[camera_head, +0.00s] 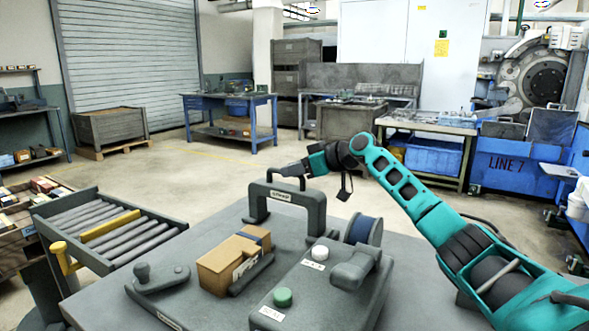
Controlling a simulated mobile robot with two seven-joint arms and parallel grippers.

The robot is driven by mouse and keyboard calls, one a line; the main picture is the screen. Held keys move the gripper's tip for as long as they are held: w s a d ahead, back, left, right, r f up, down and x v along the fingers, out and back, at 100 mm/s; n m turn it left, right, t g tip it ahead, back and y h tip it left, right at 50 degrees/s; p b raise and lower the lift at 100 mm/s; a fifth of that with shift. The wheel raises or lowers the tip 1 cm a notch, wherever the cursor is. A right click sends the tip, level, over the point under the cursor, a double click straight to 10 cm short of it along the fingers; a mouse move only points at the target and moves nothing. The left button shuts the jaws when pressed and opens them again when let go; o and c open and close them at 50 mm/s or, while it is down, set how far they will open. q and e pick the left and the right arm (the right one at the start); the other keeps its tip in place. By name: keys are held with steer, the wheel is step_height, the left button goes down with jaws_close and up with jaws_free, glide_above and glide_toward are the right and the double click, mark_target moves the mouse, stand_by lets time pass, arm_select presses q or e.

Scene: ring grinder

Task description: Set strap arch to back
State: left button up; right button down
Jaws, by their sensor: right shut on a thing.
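The strap arch (256,199) is a grey upright arch with a small white label on its top bar. It stands at the back of the grey strapping machine (310,285) on the table. A black handle (287,178) rises from its top. My right gripper (290,170) reaches in from the right and is shut at this handle. The fingertips are small and partly merge with the handle in the picture. My left gripper is not in view.
A brown carton (218,268) with a dark strip stands in front of the arch. A lever plate (157,279), a blue reel (364,230), a green button (283,297) and a white button (320,252) surround it. A roller conveyor (110,236) adjoins at left.

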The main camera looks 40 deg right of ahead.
steer(key=shift+d+r, duration=0.2)
steer(key=shift+d, duration=0.1)
steer(key=c, duration=1.1)
jaws_free()
steer(key=shift+w+f, duration=0.1)
steer(key=shift+f, duration=0.05)
steer(key=shift+b+v, duration=0.95)
steer(key=shift+v, duration=5.55)
